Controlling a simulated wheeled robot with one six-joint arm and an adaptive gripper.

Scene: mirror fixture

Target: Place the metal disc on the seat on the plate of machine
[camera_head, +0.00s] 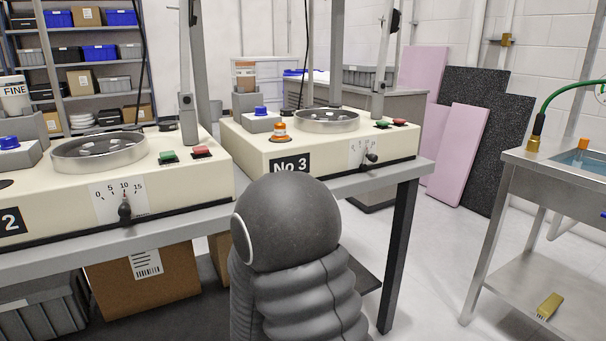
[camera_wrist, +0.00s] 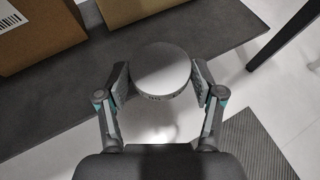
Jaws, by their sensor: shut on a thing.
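A round grey metal disc (camera_wrist: 163,68) sits between the two fingers of my gripper (camera_wrist: 160,82) in the wrist view, and the gripper is shut on it. The disc is held over the floor and a dark mat. In the head view my own arm hides the gripper and disc. Machine No 3 (camera_head: 240,141) stands on the bench at the centre, with a round rimmed plate (camera_head: 327,121). Machine 2 (camera_head: 66,190) stands to its left with a similar plate (camera_head: 98,151). Small pieces lie on both plates; the seats are too small to make out.
An orange and white beacon (camera_head: 279,132) and a blue-knobbed block (camera_head: 262,118) stand on machine No 3. Uprights rise behind the machines. Cardboard boxes (camera_head: 146,283) are under the bench. A metal sink table (camera_head: 545,160) stands at right, with open floor between.

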